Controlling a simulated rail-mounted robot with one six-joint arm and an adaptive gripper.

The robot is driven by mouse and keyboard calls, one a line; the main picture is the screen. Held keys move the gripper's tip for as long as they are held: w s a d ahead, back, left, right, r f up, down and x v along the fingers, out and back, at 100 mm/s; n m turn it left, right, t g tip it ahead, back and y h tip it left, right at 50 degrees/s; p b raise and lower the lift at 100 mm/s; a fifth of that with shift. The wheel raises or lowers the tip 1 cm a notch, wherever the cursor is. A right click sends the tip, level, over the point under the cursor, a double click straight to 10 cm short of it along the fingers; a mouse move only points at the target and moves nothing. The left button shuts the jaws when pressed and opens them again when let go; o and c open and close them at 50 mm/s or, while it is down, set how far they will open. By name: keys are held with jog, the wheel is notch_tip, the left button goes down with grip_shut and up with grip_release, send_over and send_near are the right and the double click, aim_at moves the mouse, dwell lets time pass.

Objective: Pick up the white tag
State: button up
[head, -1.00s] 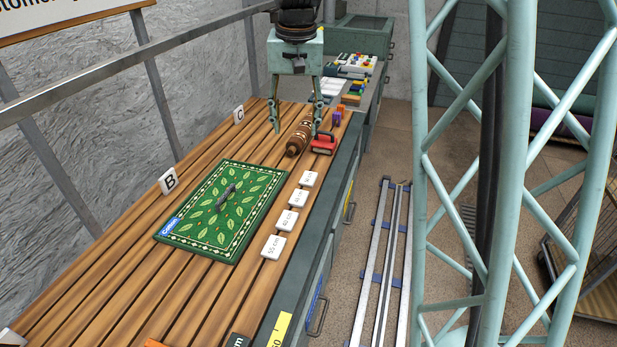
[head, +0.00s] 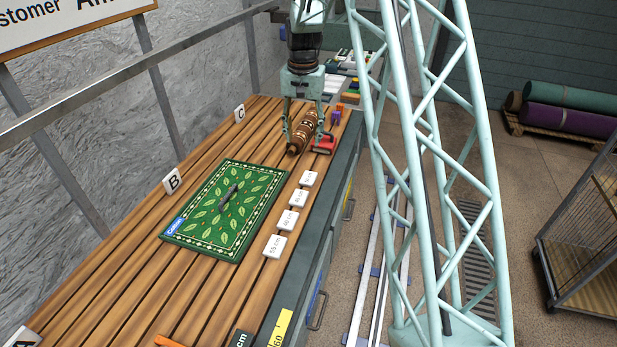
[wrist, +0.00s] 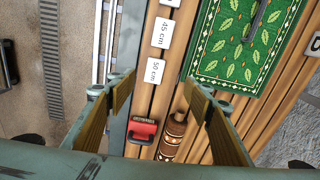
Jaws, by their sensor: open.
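Several white tags lie in a row along the right edge of the slatted bench: a 50 cm tag (head: 309,178), a 45 cm tag (head: 299,197), a 40 cm tag (head: 288,220) and a 55 cm tag (head: 275,246). White letter tags B (head: 172,181) and C (head: 239,113) stand at the left edge. My gripper (head: 304,136) is open and empty, above the bench near a brown patterned roll (head: 298,145), beyond the number tags. In the wrist view, the 50 cm tag (wrist: 154,71) shows between and ahead of the open fingers (wrist: 158,88), apart from them.
A green leaf-patterned rug (head: 205,236) lies mid-bench with a dark handle-like object (head: 229,195) on it. A metal rail (head: 120,78) runs along the left. Bare slats lie around the rug.

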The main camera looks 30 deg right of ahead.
jog(key=m+p, duration=0.1)
jog(key=p, duration=0.1)
send_over(309, 176)
notch_tip(309, 176, down, 6)
jog(key=f, duration=0.1)
jog(key=shift+w+a+r, duration=0.1)
jog(key=shift+a+r, duration=0.05)
jog(key=shift+r, duration=0.1)
jog(key=shift+f, duration=0.15)
jog(key=shift+f, duration=4.15)
jog(key=shift+f, duration=0.15)
jog(key=shift+f, duration=2.5)
jog(key=c, duration=0.8)
